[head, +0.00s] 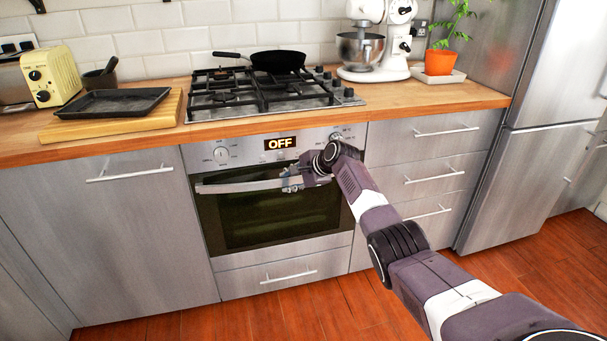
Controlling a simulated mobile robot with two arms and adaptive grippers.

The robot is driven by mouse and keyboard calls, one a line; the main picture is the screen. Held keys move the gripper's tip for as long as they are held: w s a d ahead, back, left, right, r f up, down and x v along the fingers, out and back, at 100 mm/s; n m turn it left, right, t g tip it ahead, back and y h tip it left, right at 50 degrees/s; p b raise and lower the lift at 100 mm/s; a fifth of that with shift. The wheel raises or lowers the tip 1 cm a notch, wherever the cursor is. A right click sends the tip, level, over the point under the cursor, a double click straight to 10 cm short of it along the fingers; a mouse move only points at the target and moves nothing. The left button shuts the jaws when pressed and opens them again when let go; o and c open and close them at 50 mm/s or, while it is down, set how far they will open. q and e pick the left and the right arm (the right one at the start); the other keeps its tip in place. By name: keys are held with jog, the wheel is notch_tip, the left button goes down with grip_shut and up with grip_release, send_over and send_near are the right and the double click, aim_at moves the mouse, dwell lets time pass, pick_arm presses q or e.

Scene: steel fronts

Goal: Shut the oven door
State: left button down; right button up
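The oven door (262,220) has a dark glass window and stands upright in the steel oven front under the hob. It looks flush or nearly flush with the front; I cannot tell whether a small gap is left. A silver bar handle (235,187) runs across its top. My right gripper (290,181) is at the right part of this handle, touching it or just in front of it. Its fingers are small and blend with the handle, so I cannot see whether they are open or shut. My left gripper is not in view.
The oven panel (240,150) with its knob and OFF display is just above. A drawer (285,272) lies below the door, a cabinet (120,220) to the left and drawers (435,165) to the right. The wooden floor (300,315) in front looks clear.

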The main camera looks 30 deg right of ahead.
jog(key=v, duration=0.9)
jog(key=shift+s+r, duration=0.25)
jog(key=shift+s, duration=0.05)
jog(key=shift+a, duration=0.15)
